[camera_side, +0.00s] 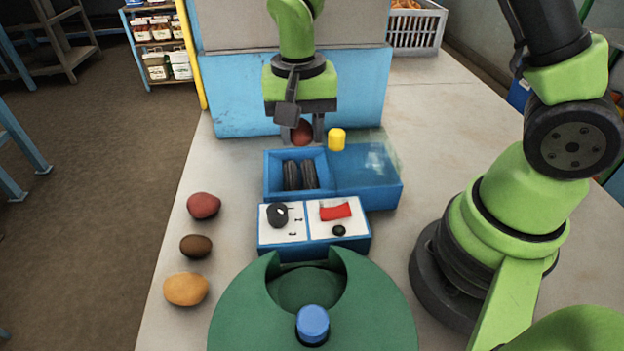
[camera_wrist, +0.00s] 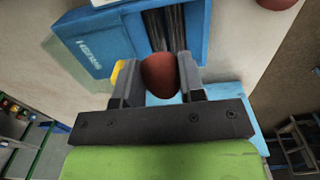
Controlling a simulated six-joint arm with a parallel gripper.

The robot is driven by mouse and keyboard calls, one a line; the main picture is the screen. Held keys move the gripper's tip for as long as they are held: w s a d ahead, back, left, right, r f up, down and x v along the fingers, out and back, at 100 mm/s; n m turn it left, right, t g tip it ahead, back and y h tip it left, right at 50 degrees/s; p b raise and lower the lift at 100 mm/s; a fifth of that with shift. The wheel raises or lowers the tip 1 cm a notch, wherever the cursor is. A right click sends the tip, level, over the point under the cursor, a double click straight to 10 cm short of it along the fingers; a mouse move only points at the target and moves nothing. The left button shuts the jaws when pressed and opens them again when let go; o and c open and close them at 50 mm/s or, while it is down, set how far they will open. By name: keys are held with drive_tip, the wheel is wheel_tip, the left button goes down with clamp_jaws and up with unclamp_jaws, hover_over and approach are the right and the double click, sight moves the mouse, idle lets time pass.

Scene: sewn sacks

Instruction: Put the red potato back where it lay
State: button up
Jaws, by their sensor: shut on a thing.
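My gripper (camera_side: 302,138) is shut on a dark red potato (camera_side: 302,130), held just behind the blue box. In the wrist view the potato (camera_wrist: 160,77) sits between my two fingers, with the box beyond it. I cannot tell its height above the table. Another red potato (camera_side: 203,205) lies on the table at the left, at the back of a row. A brown potato (camera_side: 196,246) and a yellow potato (camera_side: 186,289) lie in front of it.
The blue box (camera_side: 268,192) holds dark rolls in its left part; its right part has a clear bluish cover. A yellow cylinder (camera_side: 337,139) stands behind it. A panel (camera_side: 264,239) with switches and a green round piece (camera_side: 240,318) with a blue knob are in front.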

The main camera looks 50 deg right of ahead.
wheel_tip(320, 180, down, 10)
drive_tip(key=shift+r, duration=0.15)
idle(0.6)
drive_tip(key=shift+f, duration=0.2)
drive_tip(key=o, duration=1)
